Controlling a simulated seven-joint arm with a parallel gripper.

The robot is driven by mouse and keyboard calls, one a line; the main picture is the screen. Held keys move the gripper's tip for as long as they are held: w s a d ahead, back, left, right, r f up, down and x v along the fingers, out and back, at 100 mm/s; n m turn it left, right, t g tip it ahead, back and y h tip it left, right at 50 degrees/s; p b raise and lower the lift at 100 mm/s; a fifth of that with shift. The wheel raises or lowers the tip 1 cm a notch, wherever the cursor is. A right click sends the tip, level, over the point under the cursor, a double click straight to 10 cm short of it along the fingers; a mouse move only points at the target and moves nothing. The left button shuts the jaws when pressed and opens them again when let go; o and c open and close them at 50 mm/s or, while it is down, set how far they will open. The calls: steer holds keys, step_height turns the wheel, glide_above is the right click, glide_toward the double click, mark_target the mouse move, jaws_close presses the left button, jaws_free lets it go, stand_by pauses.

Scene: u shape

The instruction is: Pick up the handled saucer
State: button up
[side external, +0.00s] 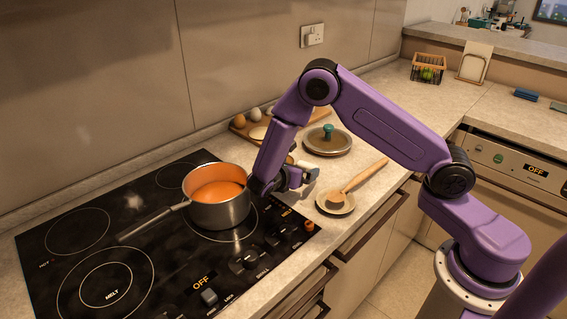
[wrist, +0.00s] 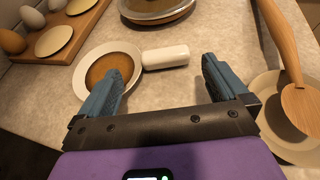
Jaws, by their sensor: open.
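The handled saucer (wrist: 102,48) is a round white dish with a brown inside and a thick white handle (wrist: 166,57) pointing right in the wrist view. It lies on the counter. My gripper (wrist: 167,66) is open, with its blue-grey fingers spread. In the picture the handle lies between the two fingertips, and the left finger overlaps the dish's right side. I cannot tell how far above the counter the fingers are. In the side view my gripper (side external: 298,181) is low over the counter right of the pot, and my arm hides most of the saucer.
A steel pot (side external: 220,207) of orange liquid stands on the black cooktop (side external: 160,262) to the left. A wooden spoon (side external: 361,180) rests on a small plate (side external: 336,211) to the right. Behind are a lidded pan (side external: 328,145) and a board with eggs (side external: 240,121).

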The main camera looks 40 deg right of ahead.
mark_target(305, 164)
steer(key=shift+x, duration=2.25)
steer(key=shift+d+r, duration=0.1)
steer(key=shift+r, duration=0.05)
steer(key=c, duration=0.9)
